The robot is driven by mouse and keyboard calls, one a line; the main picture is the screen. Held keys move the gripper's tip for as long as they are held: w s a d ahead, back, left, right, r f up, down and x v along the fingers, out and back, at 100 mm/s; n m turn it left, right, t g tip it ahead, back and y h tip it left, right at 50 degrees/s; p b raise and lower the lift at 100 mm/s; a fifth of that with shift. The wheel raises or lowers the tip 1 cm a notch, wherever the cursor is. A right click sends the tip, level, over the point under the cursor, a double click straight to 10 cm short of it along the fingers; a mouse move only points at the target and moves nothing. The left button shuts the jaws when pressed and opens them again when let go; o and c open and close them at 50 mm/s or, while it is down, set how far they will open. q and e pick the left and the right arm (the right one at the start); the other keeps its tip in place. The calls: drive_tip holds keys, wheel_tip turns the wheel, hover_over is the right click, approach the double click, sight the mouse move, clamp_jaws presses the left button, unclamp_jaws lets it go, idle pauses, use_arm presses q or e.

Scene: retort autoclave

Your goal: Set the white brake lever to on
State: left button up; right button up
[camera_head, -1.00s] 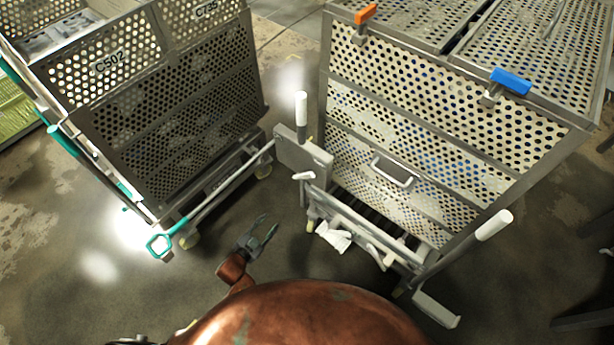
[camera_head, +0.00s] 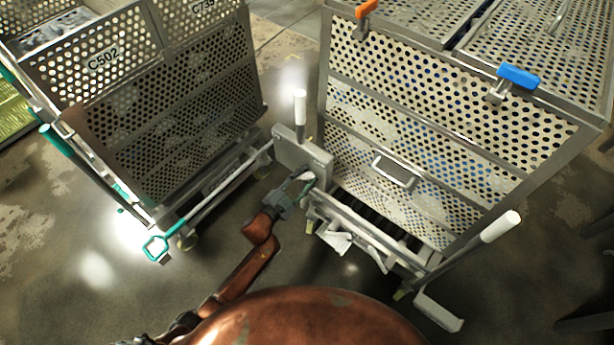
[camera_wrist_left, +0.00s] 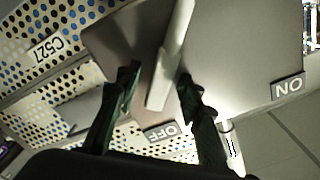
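The white brake lever (camera_wrist_left: 168,70) is a pale bar in front of a grey plate (camera_wrist_left: 232,55) in the left wrist view. Its free end points down toward the OFF label (camera_wrist_left: 160,131); the ON label (camera_wrist_left: 288,89) is on the plate's right. My left gripper (camera_wrist_left: 157,80) is open, with one dark finger on each side of the lever. The right finger is nearer to the bar; I cannot tell if it touches. In the head view my left gripper (camera_head: 304,183) is at the plate (camera_head: 302,150) and largely hides the lever. My right gripper is not in view.
A perforated metal cart (camera_head: 420,130) with white upright handles (camera_head: 300,108) stands on the right. Another perforated basket cart (camera_head: 165,120), with a teal handle (camera_head: 157,247), stands on the left. A white object (camera_head: 337,241) sits low at the right cart's front. Bare floor lies between.

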use_arm(q)
drive_tip(key=shift+w, duration=0.15)
drive_tip(key=shift+c, duration=0.2)
clamp_jaws()
idle(0.5)
